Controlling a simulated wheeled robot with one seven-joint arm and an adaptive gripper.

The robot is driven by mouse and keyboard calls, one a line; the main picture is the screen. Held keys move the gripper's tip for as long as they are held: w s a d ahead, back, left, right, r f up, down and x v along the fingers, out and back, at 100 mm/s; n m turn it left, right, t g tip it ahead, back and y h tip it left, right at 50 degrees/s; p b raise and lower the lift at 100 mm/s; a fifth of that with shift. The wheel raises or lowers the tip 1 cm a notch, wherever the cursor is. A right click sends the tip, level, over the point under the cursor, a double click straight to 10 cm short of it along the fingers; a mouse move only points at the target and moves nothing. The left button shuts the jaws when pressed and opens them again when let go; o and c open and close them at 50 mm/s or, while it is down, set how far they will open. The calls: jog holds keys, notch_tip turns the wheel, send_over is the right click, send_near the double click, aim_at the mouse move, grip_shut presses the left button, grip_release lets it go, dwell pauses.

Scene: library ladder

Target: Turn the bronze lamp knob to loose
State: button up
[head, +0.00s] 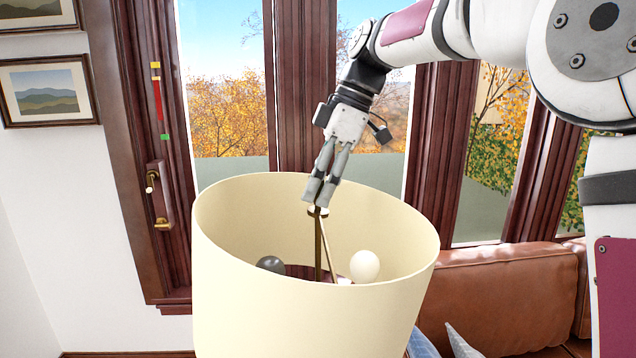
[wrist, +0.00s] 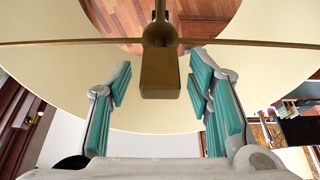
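The bronze lamp knob (wrist: 160,75) is a block-shaped piece at the hub of the lampshade's thin spokes. In the wrist view it sits between the two teal finger pads of my gripper (wrist: 160,88), with a clear gap on each side. In the head view my gripper (head: 319,194) points down at the top of the lamp's central rod (head: 318,245), and its fingers largely hide the knob. My gripper is open and does not touch the knob's sides. The cream lampshade (head: 310,315) surrounds the rod below my gripper.
Inside the shade are a white bulb (head: 364,266) and a dark bulb (head: 270,264). A brown leather sofa (head: 500,295) stands at right. Windows with dark red frames (head: 300,90) are behind the lamp. Framed pictures (head: 50,91) hang on the left wall.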

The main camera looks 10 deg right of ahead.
jog(key=v, duration=1.2)
